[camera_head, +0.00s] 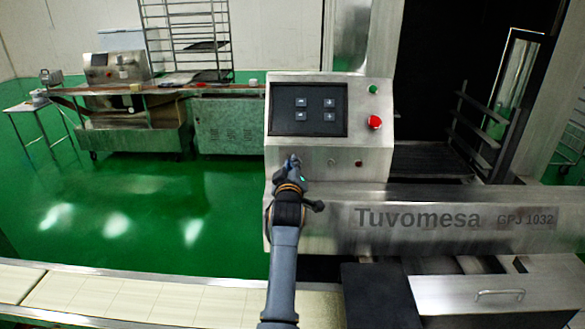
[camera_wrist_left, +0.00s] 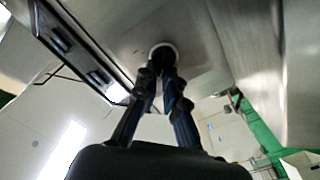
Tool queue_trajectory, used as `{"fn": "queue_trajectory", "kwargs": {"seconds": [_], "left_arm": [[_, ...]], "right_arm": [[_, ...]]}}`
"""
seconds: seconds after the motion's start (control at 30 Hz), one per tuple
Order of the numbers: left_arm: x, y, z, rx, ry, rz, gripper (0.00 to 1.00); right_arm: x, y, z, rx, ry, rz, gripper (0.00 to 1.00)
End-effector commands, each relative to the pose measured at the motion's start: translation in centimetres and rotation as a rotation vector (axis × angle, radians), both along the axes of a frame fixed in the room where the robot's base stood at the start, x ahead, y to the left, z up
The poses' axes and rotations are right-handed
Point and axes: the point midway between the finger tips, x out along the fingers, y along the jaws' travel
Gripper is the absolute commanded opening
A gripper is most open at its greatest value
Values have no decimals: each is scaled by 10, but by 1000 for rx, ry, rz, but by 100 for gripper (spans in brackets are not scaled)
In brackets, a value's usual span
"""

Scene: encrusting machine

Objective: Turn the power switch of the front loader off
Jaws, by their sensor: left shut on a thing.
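The front loader (camera_head: 350,215) is a steel machine marked Tuvomesa GPJ 1032, with a sloped control box. My left gripper (camera_head: 292,165) reaches up to the lower left of the box's front. In the left wrist view, its two fingertips (camera_wrist_left: 158,82) are shut on a dark round switch (camera_wrist_left: 162,52) with a pale ring around it, set in the steel face. The gripper hides the switch in the head view, and the switch's turn position cannot be told. My right gripper is not in view.
The box carries a dark screen (camera_head: 308,109), a green button (camera_head: 374,89) and a red emergency knob (camera_head: 375,122). A pale conveyor belt (camera_head: 130,296) runs along the front left. Other machines (camera_head: 135,120) stand behind on the open green floor (camera_head: 120,210).

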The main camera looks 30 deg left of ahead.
Motion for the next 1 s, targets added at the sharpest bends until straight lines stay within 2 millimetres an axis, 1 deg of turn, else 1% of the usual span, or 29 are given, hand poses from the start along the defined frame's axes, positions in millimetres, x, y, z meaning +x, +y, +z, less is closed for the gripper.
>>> {"fn": "queue_trajectory", "kwargs": {"seconds": [0.3,0.73,0.77,0.8,0.83,0.87,1.0], "left_arm": [[0,1,1,-78,-52,0,0],[0,1,1,-86,-57,0,0],[0,1,1,-86,-57,0,15],[0,1,1,-85,-57,0,23],[0,1,1,-85,-57,0,30],[0,1,1,-85,-56,0,32],[0,1,0,-85,-55,0,32]], "right_arm": [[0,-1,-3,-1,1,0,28],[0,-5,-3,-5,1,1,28],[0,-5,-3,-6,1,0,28],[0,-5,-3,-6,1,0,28],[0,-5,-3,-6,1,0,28],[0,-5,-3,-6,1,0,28],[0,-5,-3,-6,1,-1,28]]}}
